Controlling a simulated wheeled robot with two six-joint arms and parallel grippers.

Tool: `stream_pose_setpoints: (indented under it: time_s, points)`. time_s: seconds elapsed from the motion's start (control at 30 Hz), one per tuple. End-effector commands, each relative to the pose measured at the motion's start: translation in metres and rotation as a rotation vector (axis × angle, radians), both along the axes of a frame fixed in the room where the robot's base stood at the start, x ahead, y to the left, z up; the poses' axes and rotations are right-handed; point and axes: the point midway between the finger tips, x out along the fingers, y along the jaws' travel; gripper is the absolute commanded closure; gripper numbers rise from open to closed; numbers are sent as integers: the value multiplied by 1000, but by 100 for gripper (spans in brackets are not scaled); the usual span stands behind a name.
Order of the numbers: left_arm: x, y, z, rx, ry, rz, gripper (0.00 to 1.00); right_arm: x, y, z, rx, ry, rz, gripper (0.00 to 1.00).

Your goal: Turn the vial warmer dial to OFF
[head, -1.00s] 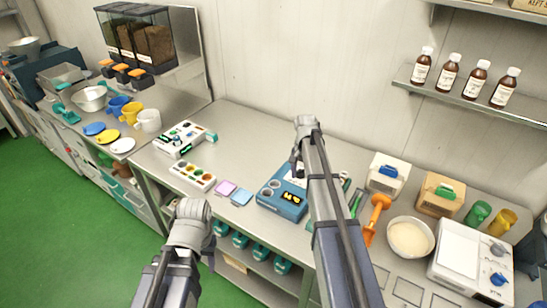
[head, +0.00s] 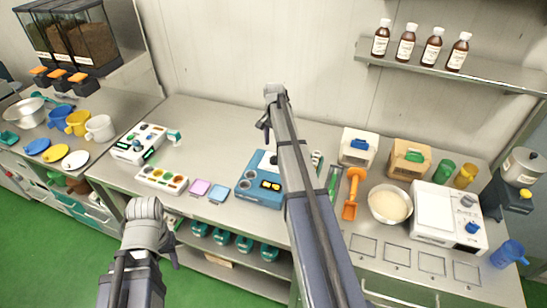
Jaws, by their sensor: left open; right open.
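A blue box-shaped device (head: 254,190) with round wells and a yellow-lit display stands mid-counter; it looks like the vial warmer. My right arm crosses in front of its right side, and I cannot make out its dial or the dial's setting. My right gripper (head: 263,126) is open and empty, above the counter near the back wall, beyond the device in the picture and apart from it. My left gripper (head: 174,252) is open, low in front of the counter's front edge, mostly hidden behind its own wrist.
A white device with green displays (head: 138,143), a button strip (head: 161,181) and purple (head: 201,187) and blue (head: 219,193) pads lie left. An orange scoop (head: 352,195), a bowl (head: 390,204) and a white machine with a blue knob (head: 447,216) stand right. Brown bottles (head: 407,43) stand on a shelf.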

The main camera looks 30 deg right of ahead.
Motion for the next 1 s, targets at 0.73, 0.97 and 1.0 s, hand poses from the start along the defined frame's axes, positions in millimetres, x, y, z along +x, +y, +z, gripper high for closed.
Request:
stream_pose_setpoints:
  time_s: [0.73,0.97,1.0]
  points:
    - [0,0,-65,1,0,-4,50,0,0,-65,0,0,1,22]
    - [0,0,-64,1,0,-4,50,0,0,-64,0,0,1,33]
    - [0,0,-64,1,0,-4,50,0,0,-64,0,0,1,37]
